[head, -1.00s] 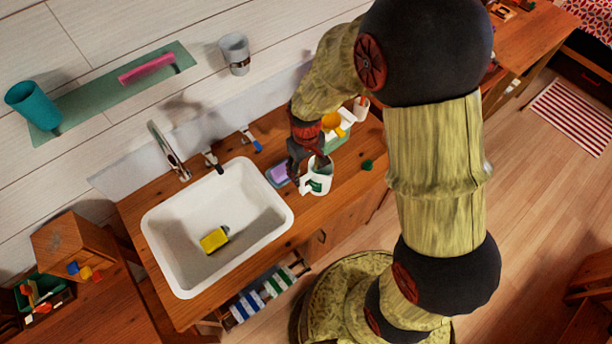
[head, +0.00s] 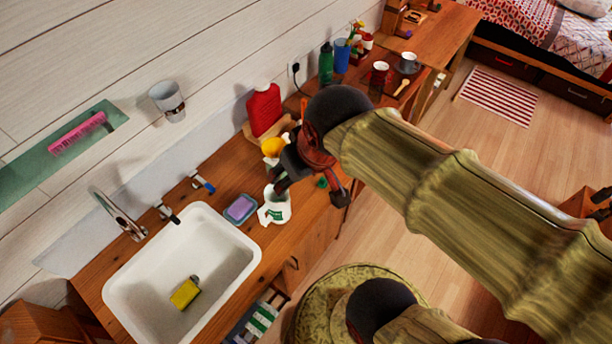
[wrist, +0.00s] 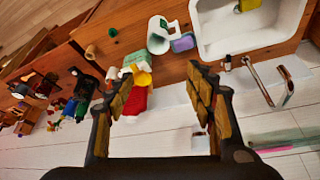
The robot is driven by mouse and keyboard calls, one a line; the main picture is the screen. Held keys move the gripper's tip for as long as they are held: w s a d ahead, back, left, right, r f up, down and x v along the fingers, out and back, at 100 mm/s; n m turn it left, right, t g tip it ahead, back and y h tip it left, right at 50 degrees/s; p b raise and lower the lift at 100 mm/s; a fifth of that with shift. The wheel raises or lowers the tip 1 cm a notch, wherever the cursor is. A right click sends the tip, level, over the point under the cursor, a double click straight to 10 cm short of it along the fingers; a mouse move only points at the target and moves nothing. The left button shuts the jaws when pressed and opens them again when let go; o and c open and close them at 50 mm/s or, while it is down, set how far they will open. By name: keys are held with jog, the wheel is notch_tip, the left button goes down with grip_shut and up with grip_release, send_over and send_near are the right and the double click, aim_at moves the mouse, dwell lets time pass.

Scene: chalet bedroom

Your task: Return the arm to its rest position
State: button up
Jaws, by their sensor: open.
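My gripper (head: 312,192) is at the end of my arm, above the wooden counter (head: 222,180) and to the right of a white mug with a green mark (head: 275,210). In the wrist view its two fingers (wrist: 160,78) are spread wide with nothing between them. My arm's pale, bark-like links reach in from the lower right of the head view and cover part of the counter.
A purple sponge in a dish (head: 240,208) lies beside the white sink (head: 128,272), which holds a yellow sponge (head: 185,293). A red bottle (head: 264,108), green bottle (head: 326,64) and blue cup (head: 342,56) stand near the wall. Open floor (head: 510,145) lies right.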

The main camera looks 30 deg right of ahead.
jog(key=s, duration=0.1)
jog(key=s+r, duration=0.1)
jog(key=s, duration=0.1)
jog(key=shift+d+r+m+t, duration=0.25)
jog(key=shift+r+m+t, duration=0.05)
jog(key=shift+r, duration=0.05)
notch_tip(320, 180, down, 10)
jog(key=b, duration=0.9)
jog(key=shift+r+b, duration=0.2)
jog(key=shift+b, duration=0.1)
